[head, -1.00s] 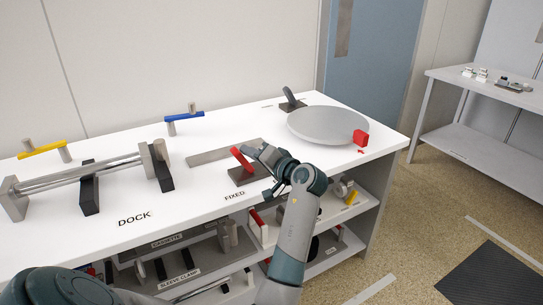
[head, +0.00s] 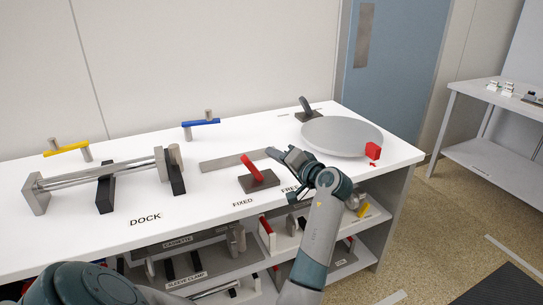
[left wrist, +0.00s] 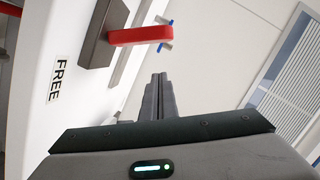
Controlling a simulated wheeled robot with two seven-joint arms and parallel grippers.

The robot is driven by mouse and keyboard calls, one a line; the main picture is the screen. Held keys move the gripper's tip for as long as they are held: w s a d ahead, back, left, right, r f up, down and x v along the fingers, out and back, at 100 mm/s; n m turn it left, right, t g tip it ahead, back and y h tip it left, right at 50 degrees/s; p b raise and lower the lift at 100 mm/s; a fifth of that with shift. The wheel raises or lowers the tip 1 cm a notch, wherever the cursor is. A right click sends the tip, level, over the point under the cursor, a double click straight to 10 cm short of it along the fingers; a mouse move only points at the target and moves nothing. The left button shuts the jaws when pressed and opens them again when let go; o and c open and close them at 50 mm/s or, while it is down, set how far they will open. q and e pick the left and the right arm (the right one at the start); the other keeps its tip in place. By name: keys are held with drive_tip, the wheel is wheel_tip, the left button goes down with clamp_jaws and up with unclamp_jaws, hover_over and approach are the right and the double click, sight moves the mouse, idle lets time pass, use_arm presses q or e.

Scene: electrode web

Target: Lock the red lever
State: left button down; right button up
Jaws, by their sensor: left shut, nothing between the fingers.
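The red lever (head: 252,167) stands tilted on a dark base plate (head: 264,182) on the white bench, its free end leaning up and to the left. The label FIXED (head: 243,202) is in front of the base, and the label FREE (head: 290,189) is to its right, partly hidden by my arm. My left gripper (head: 274,154) is shut and empty, just right of the lever and apart from it. In the left wrist view the red lever (left wrist: 140,35) lies beyond and above the closed fingertips (left wrist: 158,79), with a visible gap.
A grey round disc (head: 342,136) with a red block (head: 373,151) at its edge lies right of my gripper. A blue handle (head: 201,122), a yellow handle (head: 66,149) and a roller on the dock (head: 100,172) stand left. Shelves below hold parts.

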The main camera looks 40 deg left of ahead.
use_arm(q)
drive_tip(key=v, duration=0.8)
drive_tip(key=shift+s+b, duration=0.2)
drive_tip(key=shift+b, duration=0.2)
use_arm(e)
drive_tip(key=v, duration=0.3)
drive_tip(key=shift+a, duration=0.15)
drive_tip(key=shift+f, duration=0.1)
